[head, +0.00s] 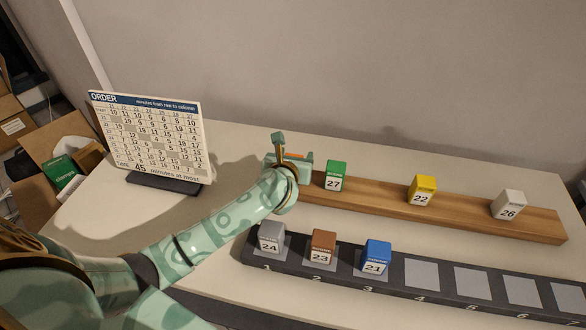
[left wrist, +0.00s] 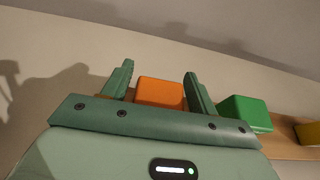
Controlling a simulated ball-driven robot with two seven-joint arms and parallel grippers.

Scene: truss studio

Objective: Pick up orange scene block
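The orange block (left wrist: 160,92) sits on the left end of the wooden rail, between the two fingers of my left gripper (left wrist: 158,82) in the left wrist view. The fingers are spread, with a visible gap on each side of the block. In the head view my left gripper (head: 289,153) is over the rail's left end, and only a thin strip of the orange block (head: 293,155) shows behind it. The block's number is hidden. My right gripper is not in view.
On the wooden rail (head: 455,211) stand a green block 27 (head: 336,176), close to the right of my left gripper, a yellow block 22 (head: 422,190) and a white block 26 (head: 508,205). A dark numbered tray (head: 400,294) in front holds grey, brown and blue blocks. An order board (head: 150,135) stands left.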

